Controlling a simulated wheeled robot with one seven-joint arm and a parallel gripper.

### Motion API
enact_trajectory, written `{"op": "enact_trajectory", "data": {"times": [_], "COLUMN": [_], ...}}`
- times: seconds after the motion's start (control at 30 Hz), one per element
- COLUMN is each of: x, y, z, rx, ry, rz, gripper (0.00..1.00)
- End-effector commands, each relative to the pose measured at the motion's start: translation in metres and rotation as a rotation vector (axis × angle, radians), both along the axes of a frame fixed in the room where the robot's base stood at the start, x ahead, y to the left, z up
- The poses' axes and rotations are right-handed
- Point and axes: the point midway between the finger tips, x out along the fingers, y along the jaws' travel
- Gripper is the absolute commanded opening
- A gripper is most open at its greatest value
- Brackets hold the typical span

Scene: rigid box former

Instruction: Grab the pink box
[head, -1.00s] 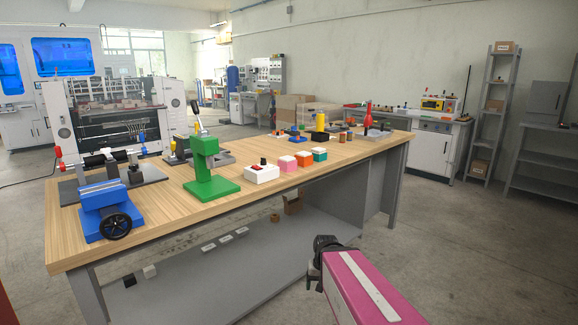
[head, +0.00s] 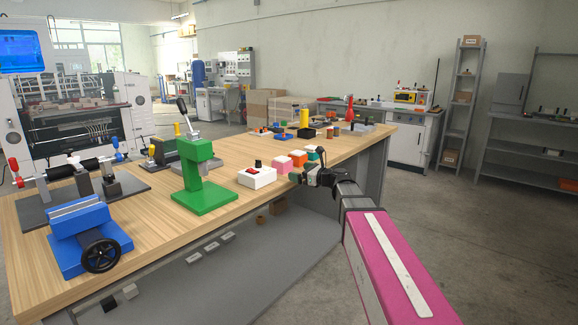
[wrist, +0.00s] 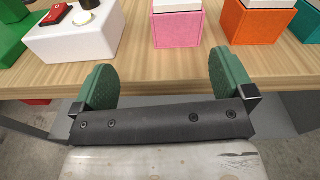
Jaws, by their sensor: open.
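The pink box (wrist: 177,28) with a white top stands upright on the wooden table near its front edge. It also shows in the head view (head: 282,165), between the white control box and the orange box. My gripper (wrist: 162,85) is open and empty, with its two green fingers pointing toward the table edge. The pink box lies ahead of the gap between the fingers, apart from them and closer to the right finger. In the head view my gripper (head: 302,177) is at the front edge of the table, beside the boxes.
The orange box (wrist: 252,25) stands right of the pink box, with a teal box (wrist: 308,30) beyond it. A white control box (wrist: 75,38) with a red switch is at left. A green press (head: 203,180) and a blue vise (head: 88,238) stand farther left on the table (head: 150,220).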

Motion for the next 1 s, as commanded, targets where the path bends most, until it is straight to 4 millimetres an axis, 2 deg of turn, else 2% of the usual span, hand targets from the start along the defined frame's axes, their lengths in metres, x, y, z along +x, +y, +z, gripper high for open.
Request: {"op": "enact_trajectory", "data": {"times": [0.03,0.17,0.53,0.77,1.0], "x": [0.005,0.010,0.039,0.047,0.068], "y": [0.000,0.002,0.038,0.049,0.073], "z": [0.008,0.018,0.019,0.020,0.025], "rx": [0.041,0.101,0.103,0.101,0.101], "ry": [0.015,0.039,0.040,0.039,0.039], "rz": [-0.007,-0.015,-0.014,-0.015,-0.014], "gripper": [1.00,1.00,1.00,1.00,1.00]}}
